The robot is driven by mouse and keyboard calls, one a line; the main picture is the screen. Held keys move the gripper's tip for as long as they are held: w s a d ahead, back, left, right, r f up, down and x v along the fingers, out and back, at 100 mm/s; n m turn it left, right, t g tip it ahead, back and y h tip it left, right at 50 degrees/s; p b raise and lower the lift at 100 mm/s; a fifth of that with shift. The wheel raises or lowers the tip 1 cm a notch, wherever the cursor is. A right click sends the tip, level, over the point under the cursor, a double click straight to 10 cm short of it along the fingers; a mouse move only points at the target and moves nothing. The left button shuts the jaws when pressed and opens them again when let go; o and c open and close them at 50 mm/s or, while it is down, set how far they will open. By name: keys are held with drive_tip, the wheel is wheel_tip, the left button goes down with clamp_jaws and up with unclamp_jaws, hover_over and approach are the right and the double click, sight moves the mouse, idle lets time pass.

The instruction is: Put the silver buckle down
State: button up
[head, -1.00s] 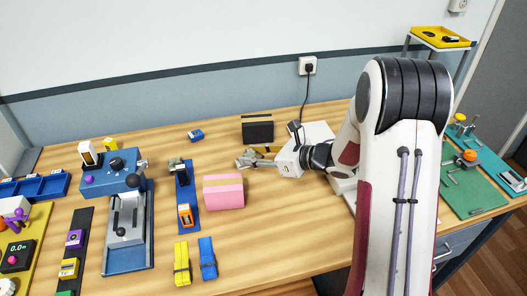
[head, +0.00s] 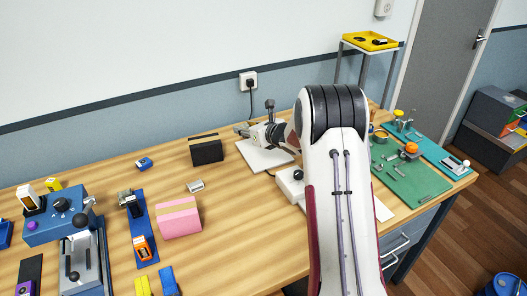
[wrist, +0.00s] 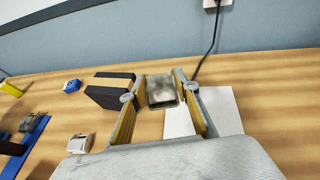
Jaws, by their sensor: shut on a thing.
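My gripper (head: 242,131) is beyond the white sheet, right of the black block, in the head view. In the wrist view my gripper (wrist: 162,86) is shut on a squarish silver piece (wrist: 162,92), which looks like a silver buckle and sits between the yellow-lined fingers. The piece appears to be above the table; its exact height is unclear. Another small silver buckle-like piece (head: 195,186) lies on the bare wood above the pink block; it also shows in the wrist view (wrist: 80,143).
The black block with a tan stripe (head: 207,150) stands left of my gripper. The white sheet (head: 262,157) lies under the wrist. A pink block (head: 180,218), small blue block (head: 144,163) and blue strip (head: 143,236) are at left. The wall cord is close behind.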

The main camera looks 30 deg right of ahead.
sight(264, 152)
drive_tip(key=w+d+m+h, duration=0.2)
drive_tip(key=d, duration=0.4)
drive_tip(key=shift+w+r, duration=0.3)
drive_tip(key=shift+a, duration=0.1)
drive_tip(key=shift+f, duration=3.1)
drive_tip(key=shift+f, duration=1.9)
drive_tip(key=shift+f, duration=0.15)
drive_tip(key=o, duration=1.2)
drive_tip(key=shift+o, duration=0.2)
